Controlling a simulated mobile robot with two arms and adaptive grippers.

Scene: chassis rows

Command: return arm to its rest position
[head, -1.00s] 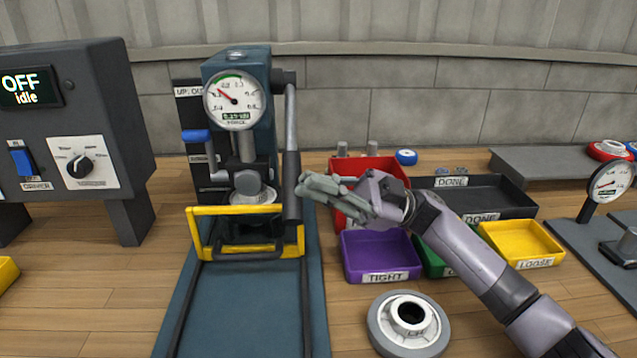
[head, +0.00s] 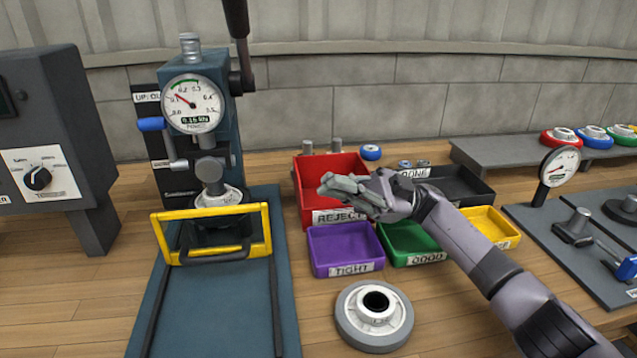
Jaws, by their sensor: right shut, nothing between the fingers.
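My right gripper (head: 340,190) is shut and empty. It hangs in the air in front of the red REJECT bin (head: 315,212), and my right arm reaches in from the lower right. The teal press (head: 200,110) stands to its left, with a dial gauge on its front and a dark lever raised beside its top. The press's yellow guard frame (head: 212,212) stands apart from the gripper. My left gripper is not in view.
A purple TIGHT bin (head: 346,252), a green bin (head: 408,240) and a yellow bin (head: 487,226) stand below the gripper and arm. A grey wheel (head: 374,314) lies on the table in front. A control box (head: 60,130) is at left, and a dark tool board (head: 560,245) at right.

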